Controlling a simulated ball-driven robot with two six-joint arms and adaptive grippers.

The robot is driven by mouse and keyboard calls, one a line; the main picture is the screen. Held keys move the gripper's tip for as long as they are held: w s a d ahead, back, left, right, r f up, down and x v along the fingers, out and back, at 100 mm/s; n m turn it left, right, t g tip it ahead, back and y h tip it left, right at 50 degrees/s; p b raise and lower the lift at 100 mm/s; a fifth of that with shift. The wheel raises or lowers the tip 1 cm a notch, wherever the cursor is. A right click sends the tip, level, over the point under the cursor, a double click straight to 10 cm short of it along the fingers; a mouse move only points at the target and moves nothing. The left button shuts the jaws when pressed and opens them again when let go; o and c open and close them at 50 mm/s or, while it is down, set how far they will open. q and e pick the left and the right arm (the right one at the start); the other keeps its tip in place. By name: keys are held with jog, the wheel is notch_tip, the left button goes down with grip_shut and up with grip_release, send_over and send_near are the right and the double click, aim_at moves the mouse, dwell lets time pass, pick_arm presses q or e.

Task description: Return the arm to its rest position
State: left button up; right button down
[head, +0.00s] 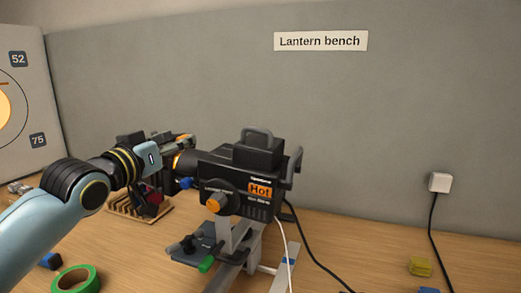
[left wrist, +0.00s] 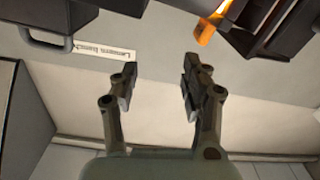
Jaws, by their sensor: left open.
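My left arm (head: 75,190) comes in from the left in the head view. Its gripper (head: 180,143) is beside the left end of a black lantern (head: 241,165), partly lost against the dark parts there. In the left wrist view my left gripper (left wrist: 160,88) is open, with nothing between its fingers. Dark lantern parts and an orange tab (left wrist: 207,28) show above the fingers, apart from them in the picture. My right gripper is in neither view.
The lantern has an orange "Hot" label (head: 260,190) and an orange knob (head: 216,203). A wooden rack (head: 128,211) stands behind my arm. A green tape roll (head: 76,280) lies at front left. Cables run right of the lantern. A yellow block (head: 420,267) lies at right.

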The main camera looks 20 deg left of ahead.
pick_arm(q)
jog(key=s+d+f+m+g+y, duration=0.1)
jog(key=s+d+f+g, duration=0.1)
jog(key=s+f+g, duration=0.35)
jog(key=s+d+f+g, duration=0.2)
jog(key=s+f, duration=0.7)
jog(key=s+f+m+g+y, duration=0.1)
jog(key=s+f+g, duration=0.2)
jog(key=s, duration=0.7)
jog(key=s+f+g, duration=0.3)
jog(key=s+g, duration=0.1)
jog(key=s, duration=0.5)
notch_tip(320, 180, down, 34)
jog(key=s+a+g+b, duration=0.1)
jog(key=s+a+b, duration=0.1)
jog(key=b, duration=0.7)
jog(key=s+f+b, duration=0.4)
jog(key=s+f, duration=0.5)
jog(key=f, duration=0.4)
jog(key=s+f+g+b, duration=0.1)
jog(key=s+f+b, duration=0.3)
jog(key=s+f, duration=0.5)
notch_tip(320, 180, down, 4)
jog(key=shift+s+a+r+n, duration=0.15)
jog(key=shift+s+a+n, duration=0.15)
jog(key=shift+s+a, duration=0.1)
jog(key=shift+s+g, duration=0.25)
jog(key=shift+c, duration=0.2)
